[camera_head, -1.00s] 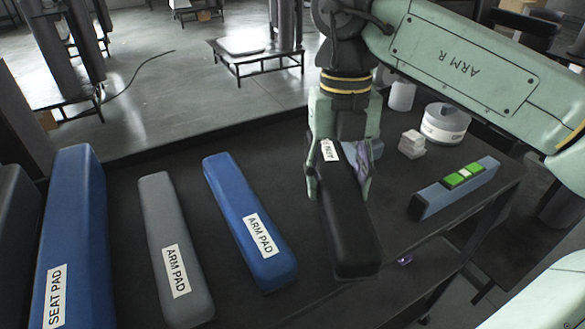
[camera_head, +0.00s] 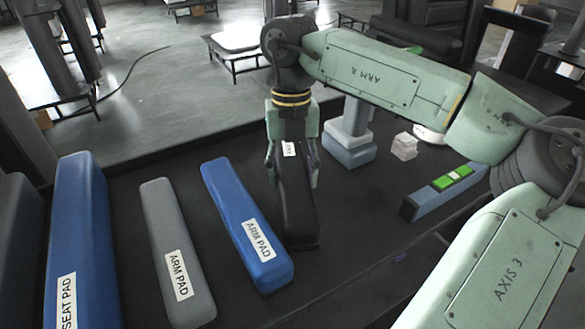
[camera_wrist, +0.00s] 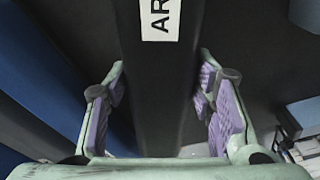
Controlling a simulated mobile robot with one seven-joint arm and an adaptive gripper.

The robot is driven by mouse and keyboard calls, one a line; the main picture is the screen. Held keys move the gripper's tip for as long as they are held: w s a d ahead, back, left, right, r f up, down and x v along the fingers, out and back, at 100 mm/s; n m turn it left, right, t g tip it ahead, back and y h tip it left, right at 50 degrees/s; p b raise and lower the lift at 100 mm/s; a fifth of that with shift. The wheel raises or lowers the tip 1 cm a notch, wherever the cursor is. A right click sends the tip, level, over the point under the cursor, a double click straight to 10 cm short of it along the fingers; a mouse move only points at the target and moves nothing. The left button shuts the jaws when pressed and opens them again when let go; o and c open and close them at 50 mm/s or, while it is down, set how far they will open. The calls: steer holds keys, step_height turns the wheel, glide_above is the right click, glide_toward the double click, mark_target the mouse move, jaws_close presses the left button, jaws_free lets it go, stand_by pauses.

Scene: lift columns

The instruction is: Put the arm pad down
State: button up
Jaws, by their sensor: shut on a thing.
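My gripper (camera_head: 293,165) is shut on a black arm pad (camera_head: 296,205), whose white label is partly hidden by the fingers. In the wrist view the black pad (camera_wrist: 157,90) runs between the two purple-lined fingers, with the letters "AR" showing. The pad is at the dark table (camera_head: 345,235), just right of a blue arm pad (camera_head: 245,225). I cannot tell whether it touches the table top. A grey arm pad (camera_head: 177,250) lies further left, and a blue seat pad (camera_head: 82,235) beyond it.
A blue-grey stepped block (camera_head: 349,145) stands behind my gripper to the right. A small white stack (camera_head: 404,147) and a long blue-grey box with green tops (camera_head: 443,192) lie at the right. Bare table shows between the black pad and that box.

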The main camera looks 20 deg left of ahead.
mark_target(292, 164)
steer(key=o, duration=0.8)
steer(key=shift+f, duration=0.2)
steer(key=o, duration=0.5)
steer(key=shift+r, duration=0.1)
step_height(292, 164, up, 12)
steer(key=w, duration=0.1)
steer(key=shift+w+a, duration=0.15)
steer(key=shift+a, duration=0.1)
